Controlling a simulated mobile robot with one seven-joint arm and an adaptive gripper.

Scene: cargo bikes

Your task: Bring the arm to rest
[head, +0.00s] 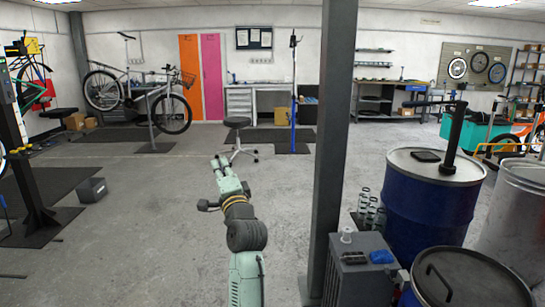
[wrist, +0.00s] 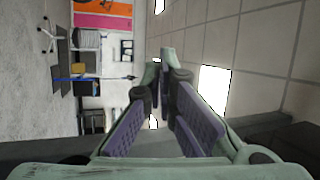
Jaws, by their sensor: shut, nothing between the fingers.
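My arm reaches forward over the open grey floor in the head view, with no thing touching it. My gripper (head: 221,163) is at its far end, pointing away toward the stool. In the wrist view my gripper (wrist: 160,75) shows its two fingers with purple ribbed pads, coming together toward the tips. It is shut and holds nothing. The wrist view is turned on its side, with the floor at left and the ceiling at right.
A grey post (head: 333,130) stands close to the right of my arm. Beyond it are a grey cabinet (head: 360,270), a blue drum (head: 425,215) and a second drum (head: 470,280). A stool (head: 238,123) stands ahead. A small dark box (head: 92,190) lies left. The floor between is clear.

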